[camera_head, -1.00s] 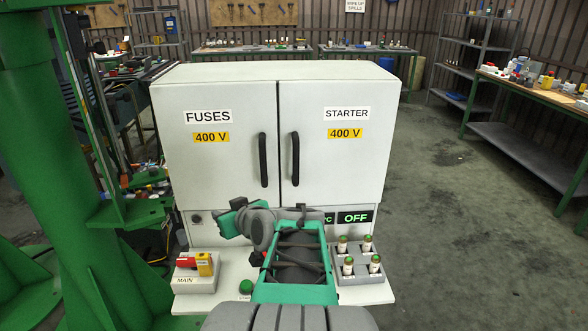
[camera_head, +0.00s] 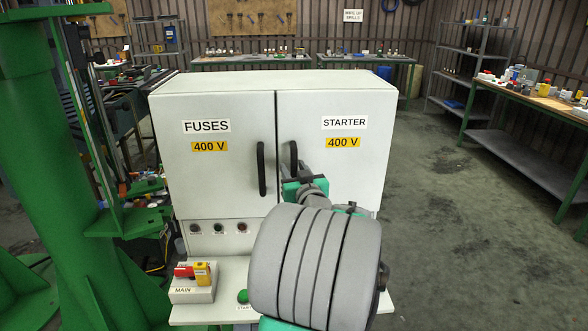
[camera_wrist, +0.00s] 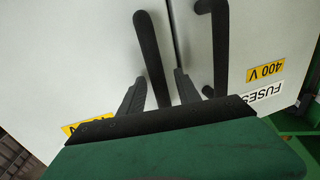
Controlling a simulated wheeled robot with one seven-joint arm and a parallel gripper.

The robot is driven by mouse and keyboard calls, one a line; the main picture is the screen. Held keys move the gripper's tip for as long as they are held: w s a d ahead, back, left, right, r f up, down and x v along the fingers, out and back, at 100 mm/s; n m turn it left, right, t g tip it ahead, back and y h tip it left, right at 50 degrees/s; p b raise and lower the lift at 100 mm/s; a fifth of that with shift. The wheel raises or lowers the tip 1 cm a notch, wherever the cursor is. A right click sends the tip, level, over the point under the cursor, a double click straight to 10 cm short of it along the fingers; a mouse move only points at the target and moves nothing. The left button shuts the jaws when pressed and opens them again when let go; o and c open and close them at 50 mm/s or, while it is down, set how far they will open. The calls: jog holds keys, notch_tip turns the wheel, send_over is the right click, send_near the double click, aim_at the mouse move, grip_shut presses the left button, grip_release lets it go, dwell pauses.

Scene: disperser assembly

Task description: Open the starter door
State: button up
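The starter door (camera_head: 345,115) is the right door of the white cabinet, with a STARTER label and a yellow 400 V label. It looks shut. Its black handle (camera_head: 294,155) stands beside the door seam, its lower part hidden by my gripper (camera_head: 300,188). In the wrist view the starter handle (camera_wrist: 151,55) runs down between the two fingers of my gripper (camera_wrist: 159,88). The fingers are apart, with a gap on each side of the handle. The fuses handle (camera_wrist: 220,45) is outside the fingers, to the right.
The fuses door (camera_head: 215,165) with its own handle (camera_head: 262,168) is shut on the left. Below are a red and yellow main switch (camera_head: 192,271) and a green button (camera_head: 242,296). My arm hides the lower right panel. The floor right of the cabinet is clear.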

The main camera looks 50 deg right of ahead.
grip_shut()
dwell(0.3)
dwell(1.1)
